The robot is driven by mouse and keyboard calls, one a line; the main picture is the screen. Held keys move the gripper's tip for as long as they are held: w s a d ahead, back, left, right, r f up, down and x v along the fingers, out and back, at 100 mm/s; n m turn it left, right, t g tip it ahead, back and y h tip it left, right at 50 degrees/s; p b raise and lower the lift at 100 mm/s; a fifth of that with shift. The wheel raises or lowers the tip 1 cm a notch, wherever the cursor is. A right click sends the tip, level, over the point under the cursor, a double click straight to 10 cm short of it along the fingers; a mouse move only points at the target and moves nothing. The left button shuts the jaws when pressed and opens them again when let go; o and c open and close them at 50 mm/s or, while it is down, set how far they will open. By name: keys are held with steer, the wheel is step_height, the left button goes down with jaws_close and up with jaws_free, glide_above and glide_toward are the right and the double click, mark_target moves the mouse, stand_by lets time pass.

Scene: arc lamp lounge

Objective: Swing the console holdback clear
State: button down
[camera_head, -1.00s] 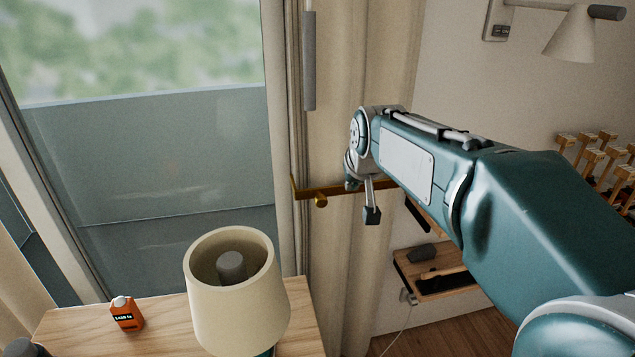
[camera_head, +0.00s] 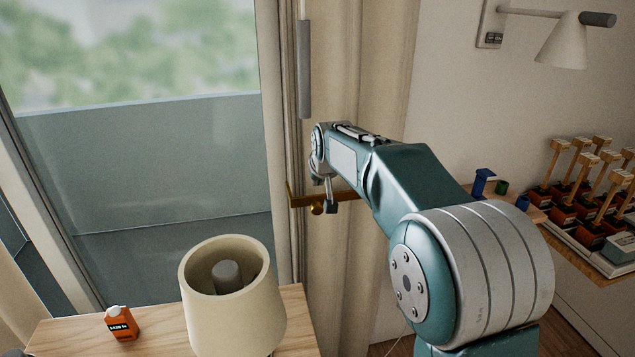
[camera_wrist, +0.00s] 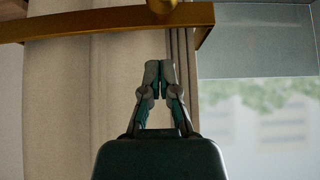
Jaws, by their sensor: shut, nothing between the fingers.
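The holdback is a brass-coloured bar (camera_head: 345,196) with a round knob (camera_head: 317,208), running across the beige curtain (camera_head: 345,260) beside the window. In the wrist view the holdback (camera_wrist: 100,24) crosses the top of the picture, with its bent end at the right and its knob (camera_wrist: 161,5) cut off by the top edge. My gripper (camera_wrist: 159,66) is shut and empty, its fingertips pointing up toward the bar with a visible gap below it. In the head view my gripper (camera_head: 330,206) hangs at the bar, close to the knob; contact cannot be told there.
A grey hanging rod (camera_head: 304,68) is above the holdback. A wall lamp (camera_head: 563,40) and a shelf with several wooden-handled items (camera_head: 580,170) are at the right.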

steer(key=x, duration=0.7)
steer(key=shift+w+a+f, duration=0.1)
steer(key=shift+w+f, duration=0.05)
steer(key=shift+f, duration=0.05)
